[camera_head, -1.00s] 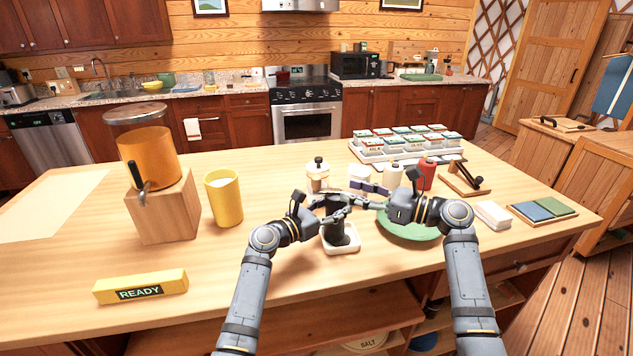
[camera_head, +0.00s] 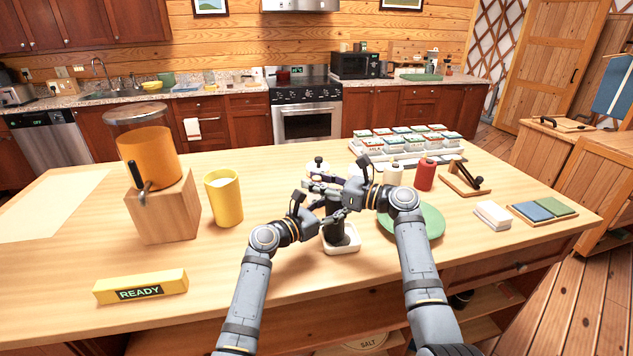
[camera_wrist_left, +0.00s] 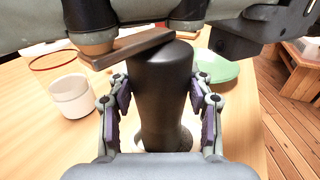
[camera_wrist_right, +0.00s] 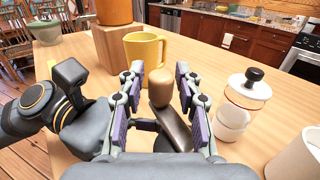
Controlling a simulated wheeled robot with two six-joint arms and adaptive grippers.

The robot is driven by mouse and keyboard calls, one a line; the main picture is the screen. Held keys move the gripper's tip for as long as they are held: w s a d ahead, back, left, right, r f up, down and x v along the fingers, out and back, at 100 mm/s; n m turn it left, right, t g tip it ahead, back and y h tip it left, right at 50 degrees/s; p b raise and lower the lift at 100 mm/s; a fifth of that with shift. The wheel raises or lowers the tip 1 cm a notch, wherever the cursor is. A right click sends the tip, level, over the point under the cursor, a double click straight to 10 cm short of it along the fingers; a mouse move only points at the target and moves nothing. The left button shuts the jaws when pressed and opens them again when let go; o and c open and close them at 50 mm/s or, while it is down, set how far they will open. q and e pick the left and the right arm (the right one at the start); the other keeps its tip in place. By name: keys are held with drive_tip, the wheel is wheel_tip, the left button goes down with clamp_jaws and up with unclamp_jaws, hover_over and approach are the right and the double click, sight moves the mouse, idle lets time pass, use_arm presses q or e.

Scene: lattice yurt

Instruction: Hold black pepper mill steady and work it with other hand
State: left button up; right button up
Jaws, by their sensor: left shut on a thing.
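The black pepper mill (camera_head: 334,232) stands upright on a small white square base (camera_head: 345,247) near the counter's front. My left gripper (camera_head: 337,217) is shut on its body from the left; the left wrist view shows the mill (camera_wrist_left: 160,90) between both fingers. A brown crank arm (camera_wrist_left: 130,48) lies across its top. In the right wrist view the crank's wooden knob (camera_wrist_right: 168,88) sits between the fingers of my right gripper (camera_wrist_right: 160,72), which look apart, with a small gap at the left of the knob. My right gripper (camera_head: 322,187) is above the mill in the head view, partly hiding its top.
A green plate (camera_head: 425,222) lies right of the mill. A white jar with a black knob (camera_wrist_right: 240,100) stands close to my right gripper. A yellow mug (camera_head: 223,198), drink dispenser (camera_head: 160,205) and READY block (camera_head: 140,287) are left. A red bottle (camera_head: 425,175) stands behind the plate.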

clamp_jaws()
drive_tip(key=shift+w+f+m+t+h, duration=0.1)
drive_tip(key=shift+w+m+t+h, duration=0.2)
drive_tip(key=shift+m+t+h, duration=0.6)
drive_tip(key=shift+w+m+t+h, duration=0.2)
drive_tip(key=shift+m+t, duration=0.15)
drive_tip(key=shift+t, duration=0.3)
drive_tip(key=shift+w+m+t+h, duration=0.2)
drive_tip(key=shift+m+t, duration=0.15)
drive_tip(key=shift+t, duration=0.3)
drive_tip(key=shift+o, duration=2)
unclamp_jaws()
drive_tip(key=v, duration=1.2)
drive_tip(key=shift+w+d, duration=0.1)
drive_tip(key=shift+d, duration=0.05)
